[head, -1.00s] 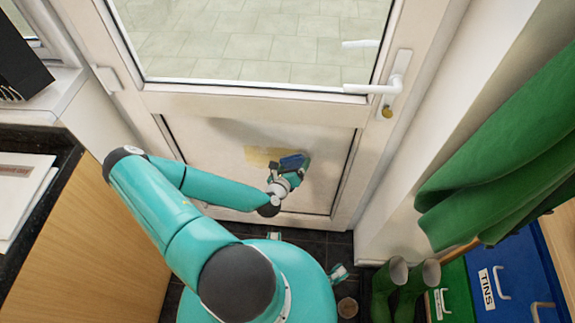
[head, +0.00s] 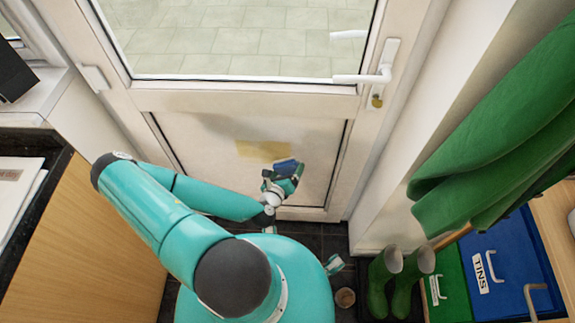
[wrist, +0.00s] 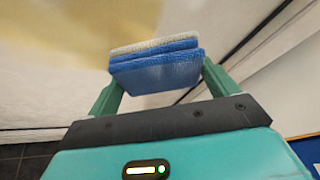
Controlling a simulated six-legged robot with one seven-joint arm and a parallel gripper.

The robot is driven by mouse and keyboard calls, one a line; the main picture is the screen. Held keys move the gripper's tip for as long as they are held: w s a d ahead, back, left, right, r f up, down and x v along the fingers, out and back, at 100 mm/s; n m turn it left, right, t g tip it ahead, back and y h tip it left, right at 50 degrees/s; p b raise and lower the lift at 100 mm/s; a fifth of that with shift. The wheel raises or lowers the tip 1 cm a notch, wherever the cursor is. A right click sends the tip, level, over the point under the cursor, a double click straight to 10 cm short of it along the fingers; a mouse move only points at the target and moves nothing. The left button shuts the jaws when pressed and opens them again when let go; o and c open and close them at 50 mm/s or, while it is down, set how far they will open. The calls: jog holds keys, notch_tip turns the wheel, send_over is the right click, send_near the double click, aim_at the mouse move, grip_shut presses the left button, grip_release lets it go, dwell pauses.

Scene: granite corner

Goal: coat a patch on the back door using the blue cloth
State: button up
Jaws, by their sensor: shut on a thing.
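The white back door (head: 210,128) stands ahead, with glass above and a solid lower panel. A yellowish patch (head: 258,150) shows on the upper part of that panel; it also shows in the wrist view (wrist: 60,25), at upper left. My gripper (head: 285,174) is in front of the panel, just below and right of the patch. It is shut on the blue cloth (wrist: 155,74), a folded pad with a pale grey-white far edge, held between both green fingers. Whether the cloth touches the panel I cannot tell.
Green boots (head: 392,280) stand on the dark floor at right, beside a green bin (head: 448,290) and a blue bin marked TINS (head: 510,255). A green cloth (head: 500,150) hangs at right. A wooden counter (head: 95,240) stands at left. A small round pot (head: 345,298) is on the floor.

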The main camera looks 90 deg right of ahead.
jog(key=shift+a, duration=0.5)
jog(key=shift+a, duration=0.1)
jog(key=shift+w+a, duration=0.15)
jog(key=shift+a, duration=1.25)
jog(key=shift+w, duration=0.1)
